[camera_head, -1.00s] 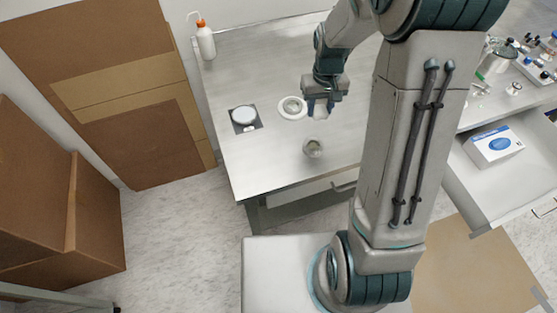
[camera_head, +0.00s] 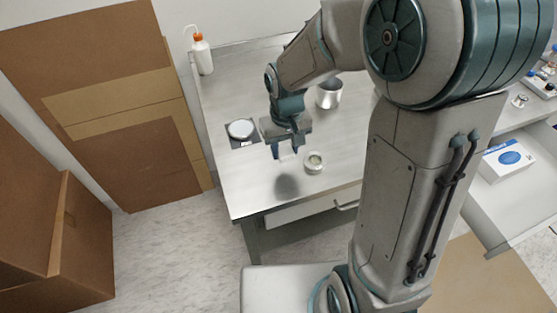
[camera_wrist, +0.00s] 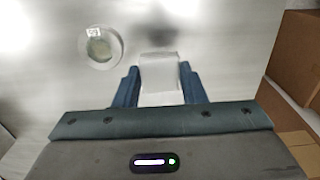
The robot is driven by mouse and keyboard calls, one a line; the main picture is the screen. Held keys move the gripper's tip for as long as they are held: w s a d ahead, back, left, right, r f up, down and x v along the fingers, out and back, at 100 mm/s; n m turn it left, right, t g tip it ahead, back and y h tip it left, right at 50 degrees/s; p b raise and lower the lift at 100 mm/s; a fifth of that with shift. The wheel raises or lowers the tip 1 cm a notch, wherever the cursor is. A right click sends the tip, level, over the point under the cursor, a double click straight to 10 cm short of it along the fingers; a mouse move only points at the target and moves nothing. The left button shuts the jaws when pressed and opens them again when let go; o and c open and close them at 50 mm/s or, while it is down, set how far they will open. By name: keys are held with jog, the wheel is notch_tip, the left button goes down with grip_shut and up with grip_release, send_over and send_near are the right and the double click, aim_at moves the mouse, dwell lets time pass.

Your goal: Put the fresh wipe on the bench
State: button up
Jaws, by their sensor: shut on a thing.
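In the wrist view, a small white wipe (camera_wrist: 158,75) is pinched between the fingertips of my gripper (camera_wrist: 157,88). In the head view, my gripper (camera_head: 285,152) is over the front part of the steel bench (camera_head: 245,190). The wipe is barely visible there. A dark shadow lies on the bench just in front of the gripper, and the wipe looks held above the surface, not touching it. A small round jar (camera_head: 314,162) stands on the bench just right of the gripper; a pale round thing (camera_wrist: 100,47) in the wrist view appears to be the same jar.
A dark square with a white round dish (camera_head: 241,129) lies left of my gripper. A metal pot (camera_head: 330,92) stands behind it. A wash bottle (camera_head: 202,53) is at the back left corner. An open drawer holds a white and blue box (camera_head: 507,158). Cardboard (camera_head: 130,110) stands left.

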aim_at(278, 170)
jog(key=shift+s+a+f, duration=0.2)
jog(key=shift+a+f, duration=0.35)
jog(key=shift+a, duration=0.35)
jog(key=shift+f, duration=2)
jog(key=shift+f, duration=0.25)
jog(key=o, duration=0.9)
jog(key=shift+r, duration=0.1)
jog(key=shift+o, duration=0.2)
